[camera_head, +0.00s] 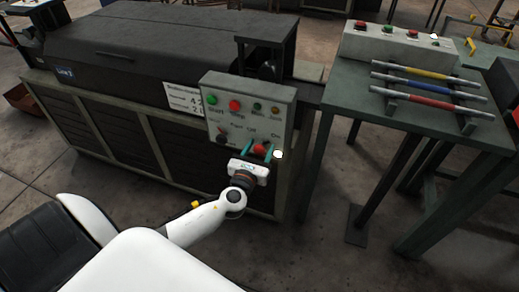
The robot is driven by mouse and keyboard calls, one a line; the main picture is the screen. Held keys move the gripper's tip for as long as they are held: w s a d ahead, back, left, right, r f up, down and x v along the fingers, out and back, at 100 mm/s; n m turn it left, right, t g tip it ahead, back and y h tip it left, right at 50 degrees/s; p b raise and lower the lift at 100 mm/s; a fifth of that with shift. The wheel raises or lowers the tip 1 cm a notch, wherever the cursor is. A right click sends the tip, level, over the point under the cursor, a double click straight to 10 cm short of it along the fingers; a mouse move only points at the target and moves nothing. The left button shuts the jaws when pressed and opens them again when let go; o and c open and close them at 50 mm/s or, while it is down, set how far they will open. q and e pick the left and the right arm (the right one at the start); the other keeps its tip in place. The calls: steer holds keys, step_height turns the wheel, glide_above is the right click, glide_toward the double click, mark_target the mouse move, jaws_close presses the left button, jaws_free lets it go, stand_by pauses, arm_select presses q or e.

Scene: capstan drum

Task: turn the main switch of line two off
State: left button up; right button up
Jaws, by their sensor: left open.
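A grey control panel (250,92) stands upright on the front of the dark machine (150,45). A blue label (64,72) on the machine is too small to read surely. At the panel's lower right is a red switch knob (260,148), with small "Off" and "On" lettering above it. My left gripper (259,150) is open, its teal fingers on either side of the red knob. I cannot tell whether they touch it. The gripper body hides the panel's lower edge. My right gripper is not in view.
The panel also carries a green button (212,100), a red button (235,105), small lamps and a dark knob (222,137). A dark green table (345,95) at right holds a rack of coloured bars (425,87) and a second button box (390,45).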

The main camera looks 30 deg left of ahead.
arm_select(q)
steer(key=c, duration=0.9)
